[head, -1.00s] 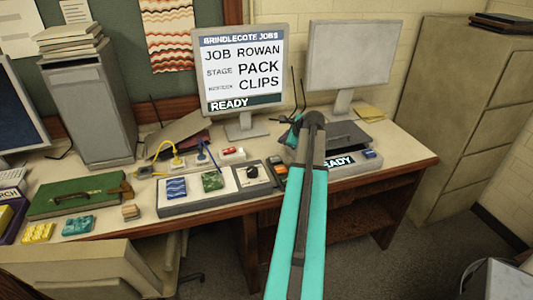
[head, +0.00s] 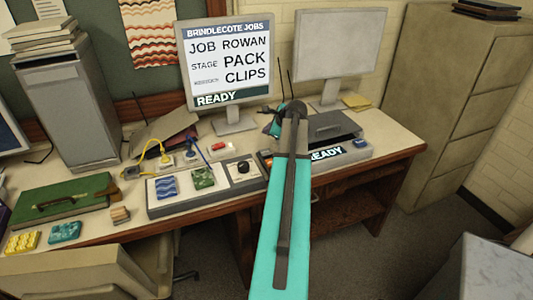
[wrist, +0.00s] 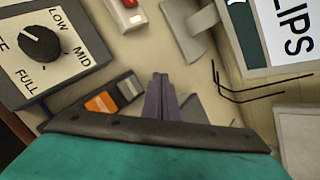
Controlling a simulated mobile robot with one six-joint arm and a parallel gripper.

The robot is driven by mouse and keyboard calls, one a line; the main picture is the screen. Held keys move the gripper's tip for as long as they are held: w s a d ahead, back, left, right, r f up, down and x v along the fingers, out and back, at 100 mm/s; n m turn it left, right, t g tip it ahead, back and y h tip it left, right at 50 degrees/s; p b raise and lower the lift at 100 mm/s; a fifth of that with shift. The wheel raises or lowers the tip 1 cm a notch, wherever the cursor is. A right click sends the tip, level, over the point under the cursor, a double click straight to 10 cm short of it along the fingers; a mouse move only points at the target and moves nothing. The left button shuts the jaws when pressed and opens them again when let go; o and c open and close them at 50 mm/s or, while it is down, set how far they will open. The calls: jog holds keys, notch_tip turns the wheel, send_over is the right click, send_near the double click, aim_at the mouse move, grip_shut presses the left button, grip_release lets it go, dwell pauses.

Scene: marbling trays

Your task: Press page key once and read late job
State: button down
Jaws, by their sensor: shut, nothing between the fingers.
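My gripper (wrist: 160,98) is shut and empty in the wrist view, its narrow grey fingers pointing past a dark key box. The box bears an orange key (wrist: 101,103) and a pale-topped grey key (wrist: 126,88), just left of the fingers; they look apart from it. No lettering on these keys is readable, so I cannot tell which is the page key. In the head view my arm hides the fingertips. The left monitor (head: 227,65) reads "BRINDLECOTE JOBS", "JOB ROWAN", "STAGE PACK", then a small unreadable label with "CLIPS", and "READY" below.
A dial (wrist: 40,42) marked LOW, MID and FULL sits left of the keys. A red switch (head: 220,147) lies behind it. A device (head: 340,156) showing "READY" stands to the right. A blank monitor (head: 322,62) and filing cabinet (head: 430,110) are further back.

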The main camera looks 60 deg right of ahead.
jog(key=b, duration=0.4)
send_over(267, 153)
notch_tip(267, 153, down, 6)
jog(key=shift+s+r, duration=0.1)
jog(key=shift+f, duration=1.05)
jog(key=shift+f, duration=0.2)
dwell(1.1)
jog(key=shift+f+b, duration=0.25)
jog(key=shift+b, duration=0.05)
jog(key=shift+f, duration=0.55)
dwell(1.2)
jog(key=shift+r, duration=0.1)
dwell(0.3)
jog(key=shift+r+p, duration=0.55)
jog(key=shift+r, duration=0.35)
jog(key=shift+r+p, duration=1.7)
jog(key=shift+r, duration=0.8)
